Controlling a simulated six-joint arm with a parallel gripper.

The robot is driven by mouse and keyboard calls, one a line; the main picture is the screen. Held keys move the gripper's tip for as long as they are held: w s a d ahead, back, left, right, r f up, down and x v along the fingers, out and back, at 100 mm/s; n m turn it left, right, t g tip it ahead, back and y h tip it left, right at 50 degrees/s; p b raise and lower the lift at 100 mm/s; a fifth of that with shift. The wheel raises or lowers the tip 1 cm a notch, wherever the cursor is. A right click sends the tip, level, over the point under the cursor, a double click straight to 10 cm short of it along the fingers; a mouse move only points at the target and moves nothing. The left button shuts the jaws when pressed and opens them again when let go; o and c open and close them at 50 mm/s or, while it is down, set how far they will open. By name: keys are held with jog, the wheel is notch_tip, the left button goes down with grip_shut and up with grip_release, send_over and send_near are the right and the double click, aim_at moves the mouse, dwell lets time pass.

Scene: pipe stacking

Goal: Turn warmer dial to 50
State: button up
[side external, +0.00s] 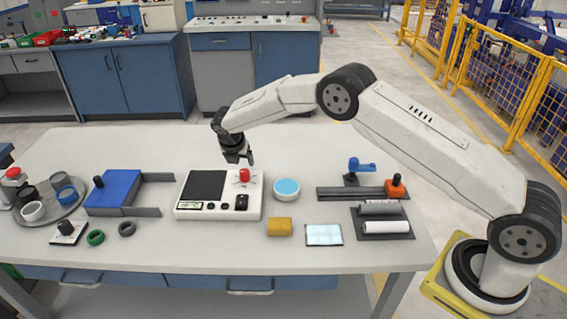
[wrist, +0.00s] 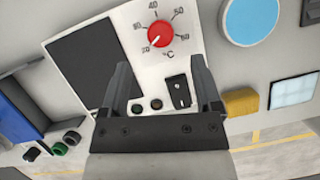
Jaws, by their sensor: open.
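The warmer (side external: 218,215) is a white box with a black plate on the table. It also shows in the wrist view (wrist: 128,40). Its red dial (side external: 244,175) stands at the upper right of the box. In the wrist view the dial (wrist: 160,33) has a scale in °C around it, and its white mark points to the lower left, near the low end; the exact reading is too small to tell. My gripper (side external: 239,158) is open and empty just above the dial. In the wrist view its fingers (wrist: 160,68) are spread, with the dial beyond the tips, apart from them.
A round blue-topped disc (side external: 287,189) and a yellow block (side external: 280,227) lie right of the warmer. A blue box (side external: 113,192) with grey rails stands left. A black switch (wrist: 177,92) and two round buttons sit on the warmer below the dial.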

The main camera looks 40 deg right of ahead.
aim_at(244, 171)
jog(key=shift+x, duration=3.7)
grip_shut()
